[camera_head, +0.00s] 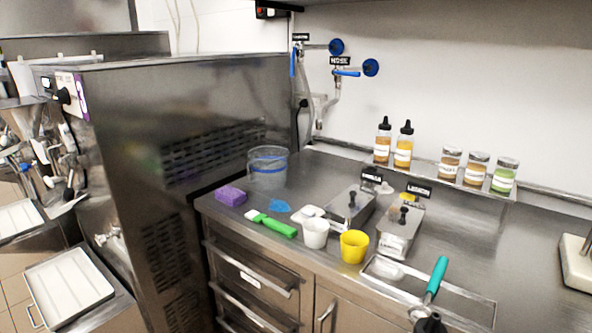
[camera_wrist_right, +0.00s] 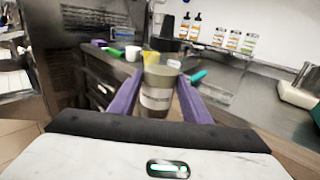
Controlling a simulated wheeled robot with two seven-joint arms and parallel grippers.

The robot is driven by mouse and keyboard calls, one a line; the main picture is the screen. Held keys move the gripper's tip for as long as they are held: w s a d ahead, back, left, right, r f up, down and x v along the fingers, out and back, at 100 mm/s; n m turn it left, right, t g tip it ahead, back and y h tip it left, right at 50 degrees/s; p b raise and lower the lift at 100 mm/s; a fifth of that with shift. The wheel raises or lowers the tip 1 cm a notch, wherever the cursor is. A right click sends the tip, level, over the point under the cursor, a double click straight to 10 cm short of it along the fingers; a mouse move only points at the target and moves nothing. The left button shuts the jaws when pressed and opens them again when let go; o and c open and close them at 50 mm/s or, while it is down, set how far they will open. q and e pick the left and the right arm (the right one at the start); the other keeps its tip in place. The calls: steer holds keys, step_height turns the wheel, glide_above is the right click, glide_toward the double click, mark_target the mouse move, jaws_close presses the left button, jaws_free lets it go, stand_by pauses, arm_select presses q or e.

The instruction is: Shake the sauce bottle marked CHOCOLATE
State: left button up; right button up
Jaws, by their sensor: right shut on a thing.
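In the right wrist view, the purple fingers of my right gripper (camera_wrist_right: 156,100) are shut on a bottle (camera_wrist_right: 157,78) with a dark cap, a brownish body and a pale label. The label is too small to read, so I cannot tell whether it says CHOCOLATE. The bottle is held in front of the counter edge and looks roughly upright. In the head view, a black tip, which looks like this bottle's cap (camera_head: 431,323), shows at the bottom edge; the right gripper is out of that view. My left gripper is not in view.
Two amber bottles (camera_head: 404,148) with black caps and several jars (camera_head: 477,169) stand on the back ledge. The counter (camera_head: 530,228) holds a yellow cup (camera_head: 354,247), a white cup (camera_head: 315,233), metal containers, a teal-handled scoop (camera_head: 437,275) and a purple sponge (camera_head: 230,195).

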steer(key=a, duration=0.8)
steer(key=d, duration=0.7)
steer(key=shift+s+d+r, duration=0.15)
steer(key=shift+d+r, duration=0.05)
steer(key=shift+d, duration=0.2)
stand_by(0.4)
